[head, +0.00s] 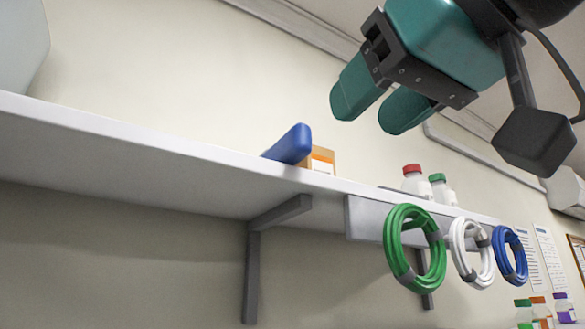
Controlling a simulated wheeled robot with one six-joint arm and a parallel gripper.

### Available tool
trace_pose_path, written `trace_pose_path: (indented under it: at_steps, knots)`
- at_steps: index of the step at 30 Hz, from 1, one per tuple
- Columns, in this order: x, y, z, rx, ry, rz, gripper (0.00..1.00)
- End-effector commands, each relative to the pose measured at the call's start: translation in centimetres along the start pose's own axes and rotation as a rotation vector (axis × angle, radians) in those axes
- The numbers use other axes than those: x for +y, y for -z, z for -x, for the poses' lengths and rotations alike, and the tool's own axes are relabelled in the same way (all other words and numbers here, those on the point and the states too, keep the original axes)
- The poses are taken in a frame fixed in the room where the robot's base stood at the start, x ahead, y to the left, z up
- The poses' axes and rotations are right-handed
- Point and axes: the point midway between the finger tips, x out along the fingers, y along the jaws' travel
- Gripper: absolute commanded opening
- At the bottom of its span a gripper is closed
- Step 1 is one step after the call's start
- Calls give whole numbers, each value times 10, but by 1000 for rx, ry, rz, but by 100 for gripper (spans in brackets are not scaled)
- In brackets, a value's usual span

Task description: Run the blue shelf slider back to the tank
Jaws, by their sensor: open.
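The blue slider (291,145) sits on the white shelf (150,140), near the middle of the view, tilted in the picture and just left of a small orange-brown box. A pale grey, rounded body that may be the tank (22,45) is cut off at the upper left, on the shelf's left end. My gripper (372,108) is at the upper right, above the shelf and to the right of the slider. Its two teal fingers are apart, with nothing between them. It does not touch the slider.
The orange-brown box (321,160) stands beside the slider. Bottles with red (413,180) and green (440,188) caps stand farther right. Green (394,240), white (459,250) and blue (499,255) hose coils hang at the shelf front. The shelf top between tank and slider looks clear.

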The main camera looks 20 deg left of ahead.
Motion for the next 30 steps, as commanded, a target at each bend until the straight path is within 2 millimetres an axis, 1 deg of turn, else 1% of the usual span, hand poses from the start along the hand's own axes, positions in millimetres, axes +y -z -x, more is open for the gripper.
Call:
trace_pose_path:
  at_steps: [1,3,5,8,11,17,21,30]
  knots:
    - [-4,13,12,44,15,-34,53]
    - [-1,28,24,81,15,-71,53]
    - [1,35,31,98,15,-95,53]
    - [3,41,34,111,12,-111,53]
    - [5,45,30,114,6,-112,53]
    - [7,48,6,108,3,-111,53]
    - [6,49,-24,107,3,-112,53]
    - [4,59,-91,107,10,-113,53]
